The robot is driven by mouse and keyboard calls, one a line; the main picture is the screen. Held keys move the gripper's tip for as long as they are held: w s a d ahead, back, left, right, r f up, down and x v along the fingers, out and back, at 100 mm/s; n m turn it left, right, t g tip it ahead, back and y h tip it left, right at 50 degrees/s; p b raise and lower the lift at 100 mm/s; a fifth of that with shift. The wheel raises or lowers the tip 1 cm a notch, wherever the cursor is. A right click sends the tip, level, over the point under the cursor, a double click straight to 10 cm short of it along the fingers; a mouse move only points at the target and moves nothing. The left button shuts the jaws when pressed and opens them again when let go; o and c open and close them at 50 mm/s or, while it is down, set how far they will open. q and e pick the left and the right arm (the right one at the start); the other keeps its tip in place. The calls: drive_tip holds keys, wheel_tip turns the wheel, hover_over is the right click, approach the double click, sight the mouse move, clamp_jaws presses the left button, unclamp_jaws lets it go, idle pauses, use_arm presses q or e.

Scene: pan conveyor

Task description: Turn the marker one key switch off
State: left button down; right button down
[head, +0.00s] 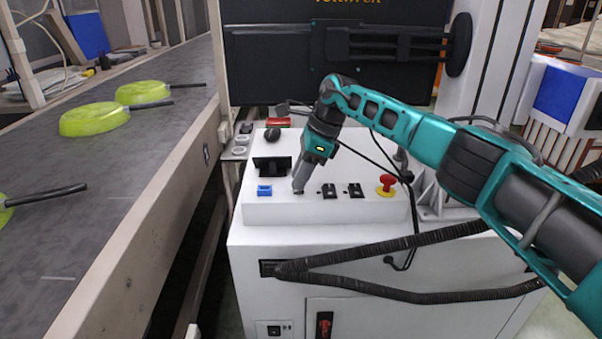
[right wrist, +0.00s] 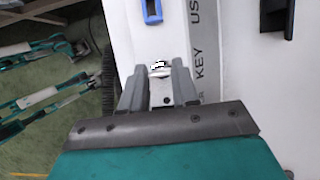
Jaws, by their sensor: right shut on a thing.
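My right gripper (head: 299,187) reaches down from the upper right to the sloped white control panel (head: 300,211). It is shut on a small key switch (right wrist: 160,68), which shows as a light metal piece between the fingertips in the right wrist view. The gripper (right wrist: 158,78) covers most of the switch in the head view, so its turned position cannot be told. A grey strip beside it reads "KEY" and, in part, "US". No readable marker number shows. My left gripper is not in view.
A blue part (head: 264,190) sits left of the gripper. Two black switches (head: 329,190) (head: 355,190) and a red emergency button (head: 387,182) stand to the right. A black display (head: 271,165) is behind. A conveyor (head: 130,170) with yellow-green pans (head: 95,119) runs along the left.

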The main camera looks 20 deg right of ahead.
drive_tip(key=c, duration=0.8)
unclamp_jaws()
drive_tip(key=shift+c, duration=0.2)
drive_tip(key=v, duration=0.3)
drive_tip(key=shift+p, duration=0.3)
drive_tip(key=s+d, duration=0.1)
drive_tip(key=d, duration=0.3)
drive_tip(key=s+d, duration=0.1)
drive_tip(key=d, duration=0.2)
drive_tip(key=s+d, duration=0.1)
drive_tip(key=d, duration=0.3)
drive_tip(key=shift+s+d, duration=0.1)
drive_tip(key=shift+d, duration=0.2)
